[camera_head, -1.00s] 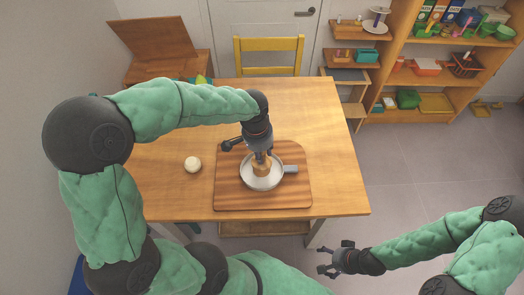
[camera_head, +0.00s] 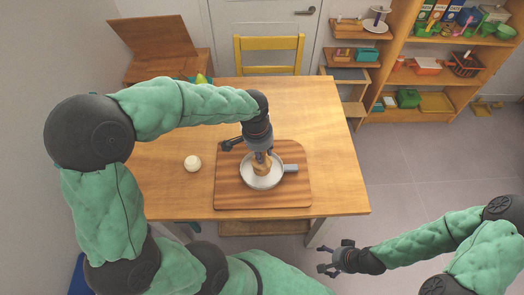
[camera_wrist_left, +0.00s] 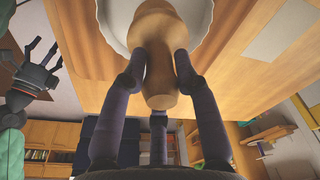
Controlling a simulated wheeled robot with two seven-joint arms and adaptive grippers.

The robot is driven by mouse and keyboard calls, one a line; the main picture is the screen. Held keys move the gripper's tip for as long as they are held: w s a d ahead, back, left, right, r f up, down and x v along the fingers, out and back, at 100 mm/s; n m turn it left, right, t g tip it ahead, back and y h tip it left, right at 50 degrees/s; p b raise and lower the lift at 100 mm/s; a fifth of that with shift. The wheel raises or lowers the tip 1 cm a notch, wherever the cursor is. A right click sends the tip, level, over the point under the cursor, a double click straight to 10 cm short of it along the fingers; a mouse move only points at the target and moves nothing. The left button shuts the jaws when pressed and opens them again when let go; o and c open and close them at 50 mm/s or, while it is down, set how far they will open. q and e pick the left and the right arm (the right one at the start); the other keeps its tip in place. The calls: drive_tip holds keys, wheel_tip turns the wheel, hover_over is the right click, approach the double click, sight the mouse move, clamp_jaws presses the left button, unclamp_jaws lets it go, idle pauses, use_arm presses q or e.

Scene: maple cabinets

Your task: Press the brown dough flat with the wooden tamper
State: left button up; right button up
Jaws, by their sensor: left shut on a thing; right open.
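My left gripper (camera_head: 262,156) is shut on the wooden tamper (camera_head: 262,167), a pale tan turned piece. In the left wrist view the fingers close around the narrow part of the tamper (camera_wrist_left: 158,62). The tamper stands over the round white pan (camera_head: 275,181), its wide end inside the rim. I cannot see the brown dough; the tamper and gripper cover the middle of the pan. Whether the tamper touches anything there, I cannot tell. My right gripper (camera_head: 332,260) is open and empty, off the table's front right side.
A cream ball (camera_head: 192,163) lies left of the board. A yellow chair (camera_head: 269,42) stands behind. The table's right part is clear.

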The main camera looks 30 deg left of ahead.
sight(255, 160)
use_arm(q)
drive_tip(key=shift+f+b, duration=0.7)
drive_tip(key=shift+f, duration=0.6)
idle(1.7)
drive_tip(key=shift+r, duration=0.1)
drive_tip(key=shift+r+p, duration=0.55)
drive_tip(key=shift+p, duration=0.05)
idle(0.4)
drive_tip(key=shift+s+a, duration=0.6)
drive_tip(key=shift+a, duration=0.35)
drive_tip(key=shift+f+b, duration=0.75)
drive_tip(key=shift+f, duration=0.6)
idle(1.0)
drive_tip(key=shift+r+p, duration=0.6)
drive_tip(key=shift+r, duration=0.05)
